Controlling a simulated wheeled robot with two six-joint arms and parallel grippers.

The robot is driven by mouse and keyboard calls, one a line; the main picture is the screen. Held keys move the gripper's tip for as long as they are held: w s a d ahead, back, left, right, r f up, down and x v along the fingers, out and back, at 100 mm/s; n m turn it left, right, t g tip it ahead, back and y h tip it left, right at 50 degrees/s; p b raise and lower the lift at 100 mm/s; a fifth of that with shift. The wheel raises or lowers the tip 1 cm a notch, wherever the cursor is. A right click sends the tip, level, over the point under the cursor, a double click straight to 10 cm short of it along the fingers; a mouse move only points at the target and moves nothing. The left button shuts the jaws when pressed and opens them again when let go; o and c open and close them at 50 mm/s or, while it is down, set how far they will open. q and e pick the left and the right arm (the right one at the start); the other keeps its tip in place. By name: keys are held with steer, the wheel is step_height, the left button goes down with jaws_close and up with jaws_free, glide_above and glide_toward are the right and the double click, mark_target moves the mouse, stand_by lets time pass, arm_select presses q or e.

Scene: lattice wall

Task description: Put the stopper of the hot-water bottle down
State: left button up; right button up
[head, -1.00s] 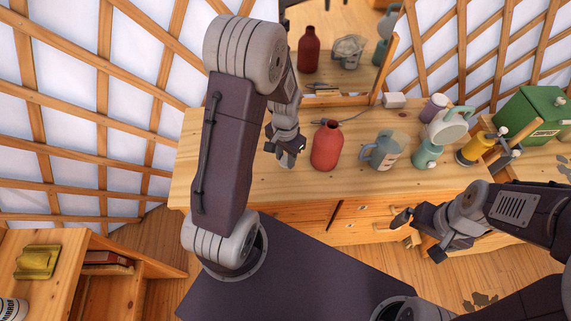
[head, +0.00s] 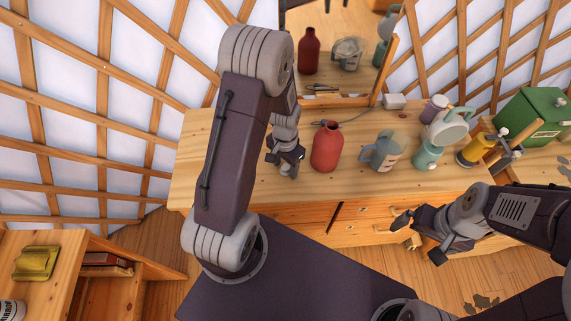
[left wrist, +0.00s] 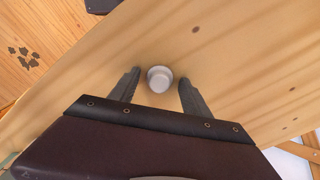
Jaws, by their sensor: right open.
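The red hot-water bottle (head: 327,147) stands upright on the wooden bench, its neck open. The stopper (left wrist: 159,79) is a small pale grey round piece in the left wrist view, seen against the bench top between my left fingers. Gaps show on both sides of it, so the fingers do not touch it. My left gripper (head: 287,163) is open, low over the bench just left of the bottle; it also shows in the left wrist view (left wrist: 159,88). The stopper cannot be made out in the head view. My right gripper (head: 405,228) is open and empty in front of the bench.
A mirror (head: 340,45) stands behind the bottle. Right of the bottle are a blue-grey jug (head: 384,151), a teal and white pitcher (head: 428,153), a yellow grinder (head: 474,149) and a green box (head: 533,120). The bench's left end (head: 225,165) is clear.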

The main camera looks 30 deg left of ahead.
mark_target(285, 167)
arm_select(q)
step_height(285, 167, up, 12)
steer(key=s+d+n+t, duration=0.1)
steer(key=s+d+n, duration=0.2)
steer(key=s, duration=0.5)
steer(key=shift+s+d+p, duration=0.15)
steer(key=shift+d+p, duration=0.25)
steer(key=shift+d, duration=0.5)
